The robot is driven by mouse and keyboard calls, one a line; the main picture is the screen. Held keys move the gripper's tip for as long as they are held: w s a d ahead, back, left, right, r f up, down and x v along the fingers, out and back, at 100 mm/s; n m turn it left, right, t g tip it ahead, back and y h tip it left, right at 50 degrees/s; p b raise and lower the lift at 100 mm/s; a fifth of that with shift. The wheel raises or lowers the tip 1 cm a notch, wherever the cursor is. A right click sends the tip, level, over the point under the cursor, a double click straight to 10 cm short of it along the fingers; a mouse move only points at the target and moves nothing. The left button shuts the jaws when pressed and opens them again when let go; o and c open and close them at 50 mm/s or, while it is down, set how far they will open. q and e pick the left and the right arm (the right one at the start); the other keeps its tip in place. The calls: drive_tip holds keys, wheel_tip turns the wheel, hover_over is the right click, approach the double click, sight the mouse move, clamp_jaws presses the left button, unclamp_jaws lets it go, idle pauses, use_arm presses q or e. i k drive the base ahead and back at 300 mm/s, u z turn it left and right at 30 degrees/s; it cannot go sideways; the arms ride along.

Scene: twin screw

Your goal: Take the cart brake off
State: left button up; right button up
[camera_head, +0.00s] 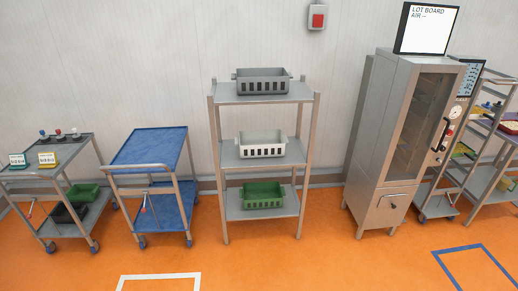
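A cart with a blue top and blue lower shelf (150,147) stands left of centre. A small red-tipped lever (144,203) shows low at its front; I cannot tell its brake state. A grey cart (75,148) stands at the far left, with a similar red-tipped lever (30,208) low at its front. A tall wheeled rack (480,124) at the right also has a small red part (450,194) low down. The frames do not show which cart is meant. Neither of my grippers is in view.
A shelf rack (262,157) holds grey, white and green crates. A tall metal cabinet (397,140) stands right of it. The orange floor in front is clear, with white (160,277) and blue (472,250) outlines. A red button (318,20) is on the wall.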

sight(144, 209)
drive_tip(key=u, duration=0.25)
drive_tip(key=i, duration=0.7)
drive_tip(key=u, duration=0.5)
drive_tip(key=i, duration=1.65)
drive_tip(key=z, duration=0.1)
